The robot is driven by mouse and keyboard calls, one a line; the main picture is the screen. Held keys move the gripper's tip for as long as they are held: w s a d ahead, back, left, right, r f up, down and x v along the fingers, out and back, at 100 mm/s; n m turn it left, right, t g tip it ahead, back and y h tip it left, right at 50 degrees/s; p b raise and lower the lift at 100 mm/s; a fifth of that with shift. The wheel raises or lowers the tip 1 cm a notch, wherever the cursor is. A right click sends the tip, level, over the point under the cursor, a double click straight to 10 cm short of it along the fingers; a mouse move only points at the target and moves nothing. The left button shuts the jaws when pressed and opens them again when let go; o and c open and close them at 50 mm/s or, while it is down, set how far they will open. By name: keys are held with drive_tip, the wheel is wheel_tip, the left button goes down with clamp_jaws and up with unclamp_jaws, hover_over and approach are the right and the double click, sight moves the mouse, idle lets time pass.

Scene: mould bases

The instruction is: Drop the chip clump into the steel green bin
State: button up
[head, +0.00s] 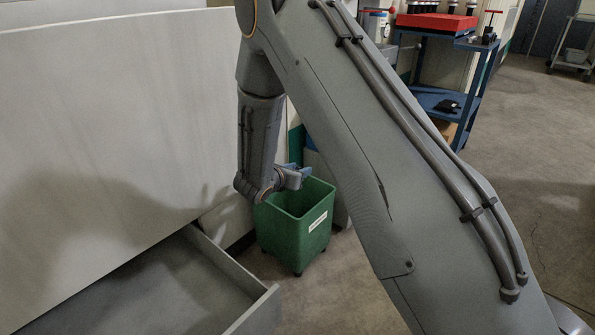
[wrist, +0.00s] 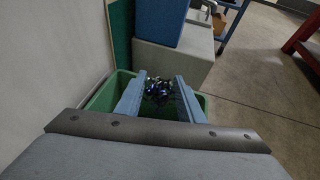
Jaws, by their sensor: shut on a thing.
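The green bin (head: 294,233) stands on the floor in the middle of the head view, with a pale label on its front. Its green rim (wrist: 97,97) also shows in the wrist view, under and around my gripper. My gripper (wrist: 160,82) is above the bin's opening, with its blue fingers shut on the chip clump (wrist: 158,92). The clump is a dark, shiny tangle with blue glints between the fingertips. In the head view my gripper (head: 303,171) is at the bin's back rim, and the clump cannot be made out there.
An open grey drawer (head: 236,270) juts out at the lower left, beside a large pale panel (head: 110,120). A blue cart (head: 440,100) with a red top tray stands at the back right. Grey floor (head: 525,150) is clear at the right.

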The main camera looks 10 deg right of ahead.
wheel_tip(320, 180, down, 5)
drive_tip(key=b, duration=0.4)
drive_tip(key=shift+f, duration=0.2)
drive_tip(key=o, duration=1.1)
drive_tip(key=shift+a, duration=0.1)
drive_tip(key=p+v, duration=0.3)
drive_tip(key=v, duration=0.4)
drive_tip(key=shift+s+a+r+p, duration=0.2)
drive_tip(key=shift+s+p, duration=0.05)
drive_tip(key=shift+p, duration=0.15)
